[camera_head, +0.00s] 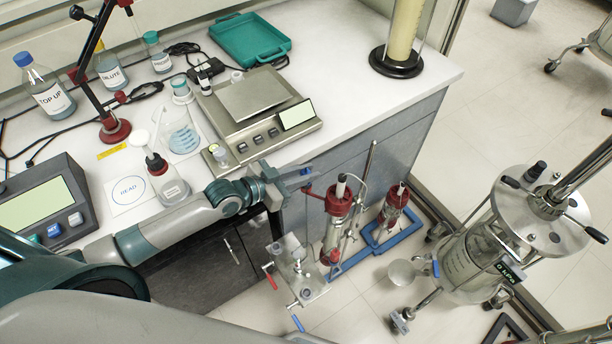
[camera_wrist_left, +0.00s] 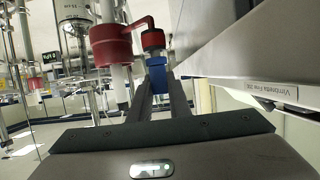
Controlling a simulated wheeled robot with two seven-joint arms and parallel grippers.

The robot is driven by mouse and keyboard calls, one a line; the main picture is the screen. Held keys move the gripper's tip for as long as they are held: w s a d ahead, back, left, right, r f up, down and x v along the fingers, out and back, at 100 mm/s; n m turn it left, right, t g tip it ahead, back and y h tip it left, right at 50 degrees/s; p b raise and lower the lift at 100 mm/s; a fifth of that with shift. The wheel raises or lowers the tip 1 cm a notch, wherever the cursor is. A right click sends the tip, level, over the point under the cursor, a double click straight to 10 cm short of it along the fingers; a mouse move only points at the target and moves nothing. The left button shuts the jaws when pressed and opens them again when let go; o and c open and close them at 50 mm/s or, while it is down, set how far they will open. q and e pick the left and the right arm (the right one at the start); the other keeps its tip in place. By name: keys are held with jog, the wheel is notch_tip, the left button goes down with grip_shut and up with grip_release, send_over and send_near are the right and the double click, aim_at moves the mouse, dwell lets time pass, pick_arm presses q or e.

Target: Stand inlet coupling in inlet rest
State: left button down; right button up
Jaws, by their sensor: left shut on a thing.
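My left gripper (camera_head: 303,178) reaches past the bench's front edge, beside the red top of the front column (camera_head: 338,200). In the left wrist view my two dark fingers (camera_wrist_left: 157,92) are shut on a small blue piece, which I take to be the inlet coupling (camera_wrist_left: 157,73); its blue also shows in the head view (camera_head: 306,171). A red arm from the column's red collar (camera_wrist_left: 110,45) carries a small red and black holder, perhaps the inlet rest (camera_wrist_left: 153,40). The blue piece appears right at this holder; I cannot tell whether it is seated. My right gripper is not in view.
A second column (camera_head: 394,203) stands on the blue base (camera_head: 375,240). A wheeled steel vessel (camera_head: 475,250) is at right. The bench side is close to my gripper.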

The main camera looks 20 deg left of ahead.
pick_arm(q)
jog(key=shift+r, duration=0.1)
jog(key=shift+r, duration=0.55)
jog(key=r, duration=0.1)
jog(key=r+b, duration=0.1)
jog(key=d+r, duration=0.1)
jog(key=shift+s+r+b, duration=0.1)
jog(key=shift+s+b, duration=0.15)
jog(key=shift+b, duration=0.1)
jog(key=s+d+r+b, duration=0.2)
jog(key=s+d+r, duration=0.2)
jog(key=d, duration=0.5)
notch_tip(320, 180, up, 3)
jog(key=shift+d+f, duration=0.2)
jog(key=shift+d, duration=0.2)
jog(key=shift+s, duration=0.1)
